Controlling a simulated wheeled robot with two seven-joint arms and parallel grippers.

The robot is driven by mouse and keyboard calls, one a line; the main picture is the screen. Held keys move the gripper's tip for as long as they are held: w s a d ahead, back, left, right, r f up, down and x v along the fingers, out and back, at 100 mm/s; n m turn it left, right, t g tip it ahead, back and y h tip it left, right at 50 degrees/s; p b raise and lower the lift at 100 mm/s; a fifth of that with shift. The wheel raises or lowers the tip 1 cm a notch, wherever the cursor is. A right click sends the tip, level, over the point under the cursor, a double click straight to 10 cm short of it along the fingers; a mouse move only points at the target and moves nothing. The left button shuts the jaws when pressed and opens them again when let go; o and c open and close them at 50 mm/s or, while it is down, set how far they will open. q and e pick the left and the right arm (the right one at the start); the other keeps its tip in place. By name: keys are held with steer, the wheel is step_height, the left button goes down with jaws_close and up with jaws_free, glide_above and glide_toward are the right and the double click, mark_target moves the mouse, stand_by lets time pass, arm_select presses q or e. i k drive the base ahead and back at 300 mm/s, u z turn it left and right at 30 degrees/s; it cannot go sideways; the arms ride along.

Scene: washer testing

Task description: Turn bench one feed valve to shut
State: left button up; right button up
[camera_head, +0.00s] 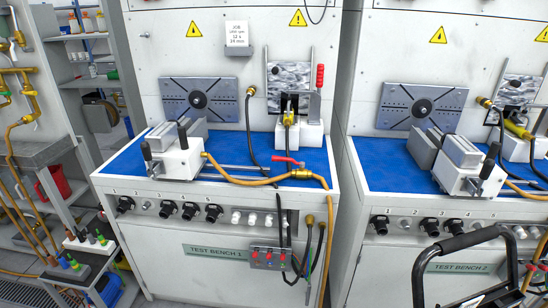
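Test bench 1 (215,252) stands in the middle of the head view, with a blue top (238,148). A brass valve (300,174) sits on the yellow hose at the bench's front right. Its red lever (287,160) points left from the valve, roughly along the hose line. I cannot tell from this distance whether any mark shows its open or shut side. Nothing touches the lever. Neither of my grippers shows in this view.
A white clamp vise (177,160) stands left of the valve. An upright red-handled clamp (319,78) is behind it. Test bench 2 (455,267) stands to the right, with a black handle frame (462,240) in front. Shelving and piping (20,100) fill the left.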

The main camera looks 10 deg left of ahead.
mark_target(301, 164)
steer(key=u, duration=0.55)
steer(key=i, duration=1.7)
steer(key=z, duration=1.2)
steer(key=k, duration=0.8)
steer(key=u, duration=0.55)
steer(key=i, duration=0.55)
steer(key=u, duration=0.05)
